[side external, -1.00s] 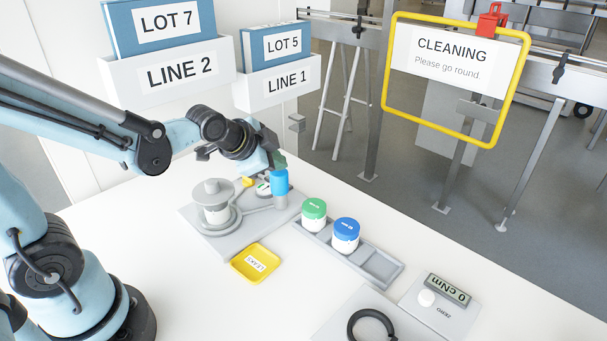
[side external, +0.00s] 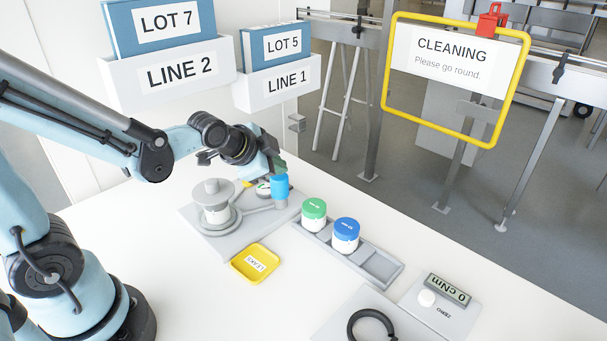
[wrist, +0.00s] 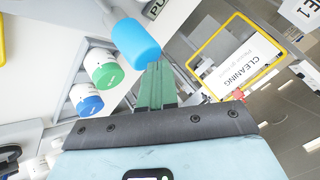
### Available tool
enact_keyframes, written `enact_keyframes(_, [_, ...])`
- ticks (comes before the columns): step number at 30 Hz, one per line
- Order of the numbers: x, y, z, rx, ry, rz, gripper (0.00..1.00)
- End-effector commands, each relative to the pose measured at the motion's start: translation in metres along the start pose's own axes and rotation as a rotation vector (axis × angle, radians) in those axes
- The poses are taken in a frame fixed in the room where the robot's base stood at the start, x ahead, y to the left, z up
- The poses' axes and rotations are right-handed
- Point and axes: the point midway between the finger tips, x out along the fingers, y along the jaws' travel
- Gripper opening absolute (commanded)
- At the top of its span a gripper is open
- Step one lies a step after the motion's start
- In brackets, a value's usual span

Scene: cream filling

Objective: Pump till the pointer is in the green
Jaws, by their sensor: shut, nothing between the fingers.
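The blue cylindrical handle (side external: 281,187) sits upright on a grey post at the right end of the pump's base plate (side external: 200,240). It also shows at the top of the wrist view (wrist: 136,42). My gripper (side external: 276,166) is shut and empty, with its green fingers (wrist: 154,75) pressed together at the top of the blue handle, touching it or very close. A small round dial (side external: 263,190) lies just left of the handle, partly hidden by my gripper. Its pointer is too small to read. A grey lidded vessel (side external: 212,193) stands on the plate's left.
A yellow tray (side external: 256,262) lies in front of the plate. A grey rack (side external: 382,268) holds a green-lidded jar (side external: 314,213) and a blue-lidded jar (side external: 346,234). A meter (side external: 446,290) and a black ring (side external: 372,327) lie nearer the front. Wall bins stand behind.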

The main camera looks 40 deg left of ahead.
Motion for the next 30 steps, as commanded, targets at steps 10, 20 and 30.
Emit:
enact_keyframes(10, [0.003, 0.002, 0.002, 0.000, -0.001, 0.000, 0.00])
enact_keyframes(20, [0.003, 0.003, 0.003, 0.000, -0.001, 0.001, 0.00])
enact_keyframes(30, [-0.009, -0.005, -0.005, 0.000, -0.001, 0.001, 0.00])
